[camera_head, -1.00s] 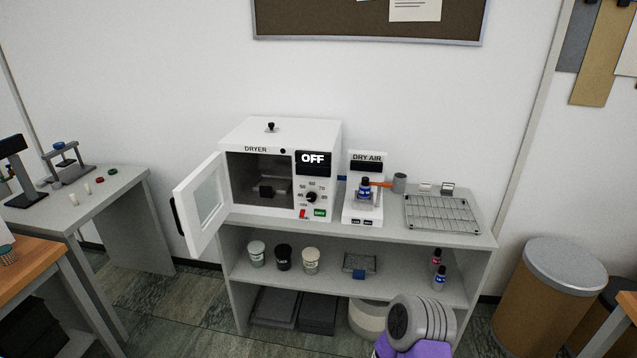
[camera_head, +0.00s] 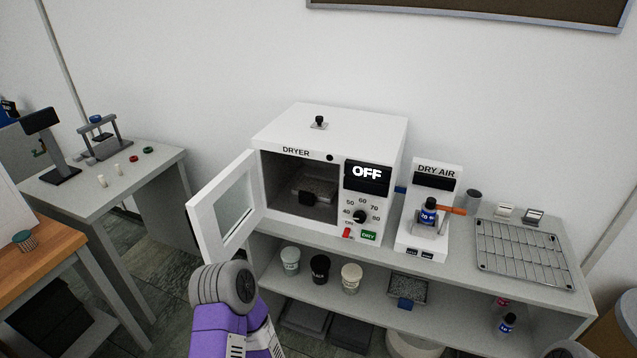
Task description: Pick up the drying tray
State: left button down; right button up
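A small tray with grey granular contents and a dark handle (camera_head: 308,193) sits inside the open chamber of the white dryer (camera_head: 338,124). A similar small tray with a blue front handle (camera_head: 407,291) sits on the shelf below; I cannot tell which one is called the drying tray. The dryer door (camera_head: 226,208) stands swung open to the left, and the display reads OFF. One of my purple arms shows at the bottom, in front of the shelf unit, below the door. Neither of my grippers is in view.
A dry air unit (camera_head: 433,200) holding a blue bottle stands right of the dryer. A wire rack (camera_head: 522,254) lies farther right. Several jars, including a black one (camera_head: 320,269), stand on the lower shelf. A grey table (camera_head: 157,163) is at left.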

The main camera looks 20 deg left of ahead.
aim_at(309, 188)
jog(key=u, duration=0.65)
jog(key=i, duration=0.8)
jog(key=u, duration=0.85)
